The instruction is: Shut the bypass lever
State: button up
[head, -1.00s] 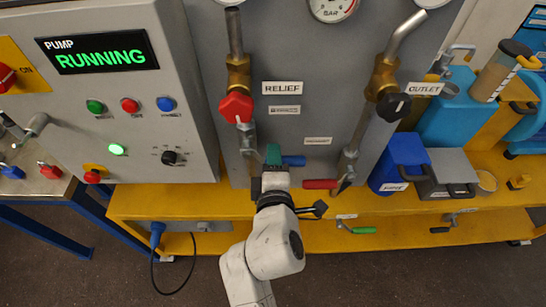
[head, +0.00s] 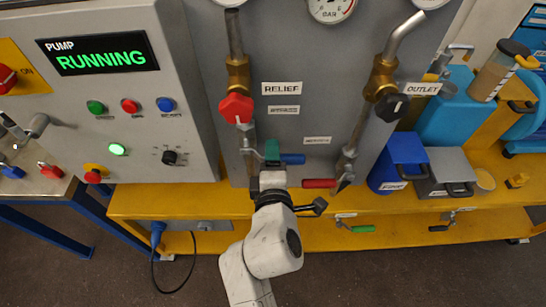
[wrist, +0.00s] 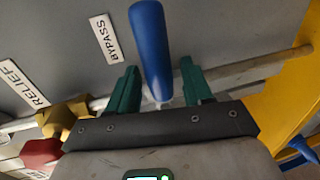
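The blue bypass lever (head: 292,158) sticks out to the right from the pipework low on the grey panel in the head view. In the wrist view the blue lever (wrist: 152,50) stands between the two green fingers of my gripper (wrist: 158,72), beside a BYPASS label (wrist: 105,38). The fingers are apart, with a visible gap on each side of the lever. In the head view my gripper (head: 272,152) is at the lever's left end and hides its pivot.
A red lever (head: 319,183) sits just below and right of the blue one. A red hexagonal knob (head: 236,108) and a black knob (head: 392,106) are above. The yellow bench (head: 160,200) runs below. A blue container (head: 400,162) stands to the right.

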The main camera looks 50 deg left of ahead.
jog(key=shift+s, duration=0.1)
jog(key=v, duration=1)
jog(key=shift+d, duration=0.3)
jog(key=shift+s+r, duration=0.15)
